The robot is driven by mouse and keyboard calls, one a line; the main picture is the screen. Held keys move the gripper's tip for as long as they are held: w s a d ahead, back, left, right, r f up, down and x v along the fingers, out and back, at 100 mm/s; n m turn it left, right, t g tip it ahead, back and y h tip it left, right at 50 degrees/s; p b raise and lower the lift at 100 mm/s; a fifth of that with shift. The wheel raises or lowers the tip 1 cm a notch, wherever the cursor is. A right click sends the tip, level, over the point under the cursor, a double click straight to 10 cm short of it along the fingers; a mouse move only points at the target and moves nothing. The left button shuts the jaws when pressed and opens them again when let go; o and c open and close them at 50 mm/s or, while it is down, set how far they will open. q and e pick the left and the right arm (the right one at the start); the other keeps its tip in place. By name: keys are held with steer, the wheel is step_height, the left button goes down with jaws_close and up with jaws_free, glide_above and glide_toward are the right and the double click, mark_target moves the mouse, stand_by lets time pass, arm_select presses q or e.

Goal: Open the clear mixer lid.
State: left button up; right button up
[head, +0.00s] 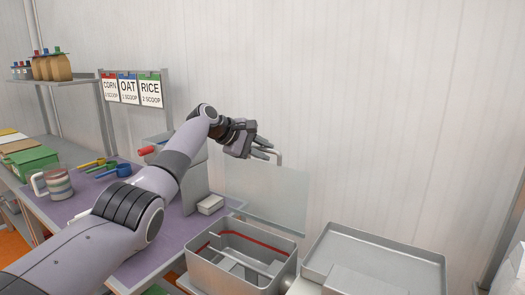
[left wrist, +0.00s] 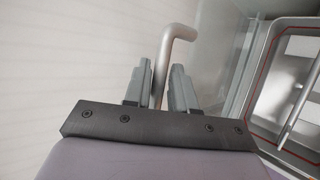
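The clear mixer lid (head: 268,200) is a see-through panel standing raised, near upright, at the back of the metal mixer box (head: 205,268). Its grey bent handle (head: 279,157) is at the top. My left gripper (head: 263,149) is at that handle, high above the box. In the left wrist view the handle (left wrist: 174,45) runs between the two fingers of my left gripper (left wrist: 166,88), which sit close on both sides of it. The lid also shows there as a faint clear pane (left wrist: 218,55). My right gripper is not in view.
The mixer box is open on top, with a red seal line and a bar inside. A grey metal tray (head: 400,260) stands to its right. A wall stands close behind.

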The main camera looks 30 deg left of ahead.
arm_select(q)
steer(key=shift+s+a+r, duration=0.15)
steer(key=shift+s+a, duration=0.1)
steer(key=shift+s, duration=0.1)
steer(key=b+v, duration=0.2)
steer(key=v, duration=0.2)
steer(key=shift+s+a+r, duration=0.15)
steer(key=shift+s+r, duration=0.05)
steer(key=shift+s, duration=0.15)
steer(key=shift+s+a+r, duration=0.25)
steer(key=shift+s+r, duration=0.15)
steer(key=shift+s, duration=0.05)
